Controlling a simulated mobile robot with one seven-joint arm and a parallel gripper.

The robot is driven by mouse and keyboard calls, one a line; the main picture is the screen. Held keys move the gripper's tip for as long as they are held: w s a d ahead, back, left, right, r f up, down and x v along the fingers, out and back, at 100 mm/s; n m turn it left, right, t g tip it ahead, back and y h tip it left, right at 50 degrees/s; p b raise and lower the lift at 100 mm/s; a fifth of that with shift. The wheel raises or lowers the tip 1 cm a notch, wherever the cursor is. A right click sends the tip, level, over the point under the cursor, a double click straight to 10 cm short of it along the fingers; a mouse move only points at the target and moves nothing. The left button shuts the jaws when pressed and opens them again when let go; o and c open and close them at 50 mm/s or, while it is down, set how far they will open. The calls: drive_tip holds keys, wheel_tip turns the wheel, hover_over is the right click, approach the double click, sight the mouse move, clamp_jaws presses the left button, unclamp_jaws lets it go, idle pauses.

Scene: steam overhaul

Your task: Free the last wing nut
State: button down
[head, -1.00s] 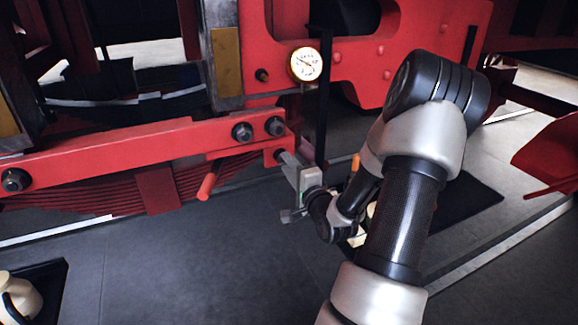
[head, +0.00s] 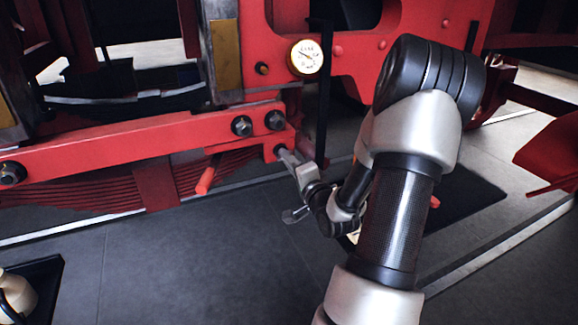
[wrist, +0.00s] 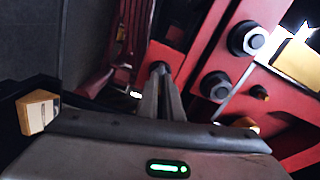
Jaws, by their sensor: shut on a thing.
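My gripper (head: 285,156) reaches up to the right end of the red beam (head: 120,150), below two dark hex bolts (head: 258,123). Its two grey fingers are shut on a small dark piece (wrist: 158,68) at the beam's end, which I take to be the wing nut. In the wrist view the fingers (wrist: 158,80) lie close together with this piece at their tips. The fingers hide most of it, and its wings cannot be made out.
A pressure gauge (head: 306,58) and a black vertical bar (head: 322,110) stand close above and right of my gripper. A red rod (head: 207,176) juts out left. A black mat (head: 470,205) lies behind my arm. A pale jug (head: 14,298) stands lower left. The floor between is clear.

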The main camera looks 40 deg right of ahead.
drive_tip(key=n+b, duration=1.8)
drive_tip(key=shift+n+b, duration=0.3)
drive_tip(key=shift+b, duration=0.1)
drive_tip(key=shift+n, duration=0.3)
drive_tip(key=c, duration=1.9)
unclamp_jaws()
